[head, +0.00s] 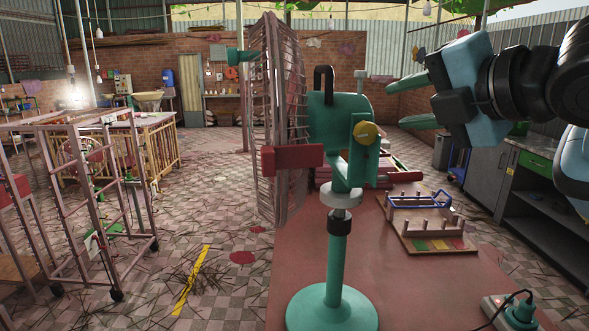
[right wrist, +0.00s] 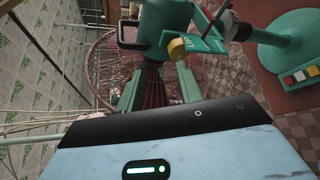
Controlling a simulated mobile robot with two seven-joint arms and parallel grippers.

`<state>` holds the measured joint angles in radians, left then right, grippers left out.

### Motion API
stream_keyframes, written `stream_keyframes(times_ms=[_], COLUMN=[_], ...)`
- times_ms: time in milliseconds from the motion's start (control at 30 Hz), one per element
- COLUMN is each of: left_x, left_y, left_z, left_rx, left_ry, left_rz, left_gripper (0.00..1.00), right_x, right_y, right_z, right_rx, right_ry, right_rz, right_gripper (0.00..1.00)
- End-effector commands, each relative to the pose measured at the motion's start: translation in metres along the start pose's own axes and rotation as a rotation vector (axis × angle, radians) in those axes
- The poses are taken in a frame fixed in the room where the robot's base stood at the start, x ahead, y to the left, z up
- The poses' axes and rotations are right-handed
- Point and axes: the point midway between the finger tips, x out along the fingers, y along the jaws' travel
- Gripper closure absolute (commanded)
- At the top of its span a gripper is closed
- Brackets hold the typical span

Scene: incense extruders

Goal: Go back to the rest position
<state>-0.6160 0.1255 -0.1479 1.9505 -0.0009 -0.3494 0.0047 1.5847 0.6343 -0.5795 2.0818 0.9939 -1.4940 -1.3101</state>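My right gripper (head: 400,105) comes in from the upper right with its two green fingers spread apart and nothing between them. It points left toward the green motor housing of a standing fan (head: 338,113), with a visible gap in the picture. In the right wrist view the open fingers (right wrist: 157,90) show in front of the fan's wire cage, and the housing with its yellow knob (right wrist: 177,48) is above them. The fan stands upright on a round green base. My left gripper is not in view.
The red table (head: 420,298) holds the fan, a wooden board with pegs (head: 430,243), a blue-handled frame (head: 418,200) and a power strip (head: 508,312). A grey counter (head: 540,185) stands at right. Metal racks (head: 80,210) stand at left, with tiled floor between.

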Motion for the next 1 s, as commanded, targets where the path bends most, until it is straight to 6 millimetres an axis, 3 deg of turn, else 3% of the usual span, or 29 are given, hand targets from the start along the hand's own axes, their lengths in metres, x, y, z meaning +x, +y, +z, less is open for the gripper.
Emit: stream_keyframes(times_ms=[267, 500, 767, 1000], left_x=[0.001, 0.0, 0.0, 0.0], left_y=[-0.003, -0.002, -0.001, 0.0], left_z=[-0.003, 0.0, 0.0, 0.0], left_rx=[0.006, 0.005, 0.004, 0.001], left_ry=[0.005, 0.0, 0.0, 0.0], left_rz=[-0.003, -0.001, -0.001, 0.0], left_gripper=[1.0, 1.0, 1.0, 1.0], right_x=[0.051, 0.085, 0.095, 0.079], right_y=[-0.08, -0.17, -0.272, -0.364], right_z=[-0.03, -0.07, -0.12, -0.171], right_rx=[0.254, 0.558, 0.905, 1.221], right_ry=[0.045, 0.051, 0.002, -0.107], right_rz=[-0.094, -0.205, -0.344, -0.49], right_gripper=[0.64, 0.64, 0.64, 0.64])
